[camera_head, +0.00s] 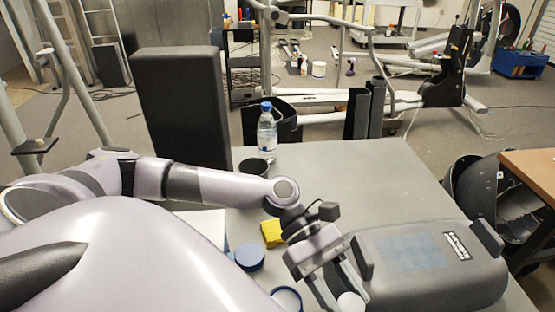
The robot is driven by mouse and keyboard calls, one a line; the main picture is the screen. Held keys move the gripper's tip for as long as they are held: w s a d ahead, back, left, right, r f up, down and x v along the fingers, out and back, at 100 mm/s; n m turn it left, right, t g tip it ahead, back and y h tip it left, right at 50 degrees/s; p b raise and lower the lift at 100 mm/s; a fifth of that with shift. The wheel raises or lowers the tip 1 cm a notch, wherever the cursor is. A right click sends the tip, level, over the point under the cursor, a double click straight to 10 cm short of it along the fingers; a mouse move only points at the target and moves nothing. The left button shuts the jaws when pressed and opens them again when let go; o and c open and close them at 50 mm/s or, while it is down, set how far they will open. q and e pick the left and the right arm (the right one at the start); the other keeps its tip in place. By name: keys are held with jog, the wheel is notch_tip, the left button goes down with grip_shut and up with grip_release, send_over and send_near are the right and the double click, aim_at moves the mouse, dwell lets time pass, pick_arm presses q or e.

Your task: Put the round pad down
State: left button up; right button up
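My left gripper (338,285) reaches over the grey table (350,165) from the left, pointing down toward the front edge of the picture. A small white rounded thing (350,302) shows at its fingertips, cut by the bottom edge. I cannot tell whether this is the round pad or whether the fingers grip it. A blue round disc-like thing (250,257) sits left of the gripper. A round thing with a blue rim and pale top (287,298) is just in front of it, partly cut off. My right gripper is not in view.
A yellow sponge-like block (271,233) lies behind the blue disc. A dark cup (253,170) and water bottle (267,132) stand farther back. A large grey padded piece (430,265) fills the right front. A tall black pad (182,105) rises at the left. The table's middle back is clear.

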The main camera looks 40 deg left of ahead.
pick_arm(q)
jog(key=shift+a, duration=0.1)
jog(key=w+a, duration=0.2)
jog(key=a, duration=1.5)
jog(key=b, duration=0.1)
send_over(273, 269)
jog(key=f, duration=0.6)
jog(key=shift+w+f, duration=0.2)
jog(key=shift+f, duration=0.1)
jog(key=shift+s+f+b, duration=0.1)
jog(key=shift+f+b, duration=0.2)
jog(key=shift+f, duration=2.25)
jog(key=o, duration=1)
jog(key=shift+f, duration=0.1)
jog(key=shift+s, duration=0.1)
jog(key=shift+f, duration=0.1)
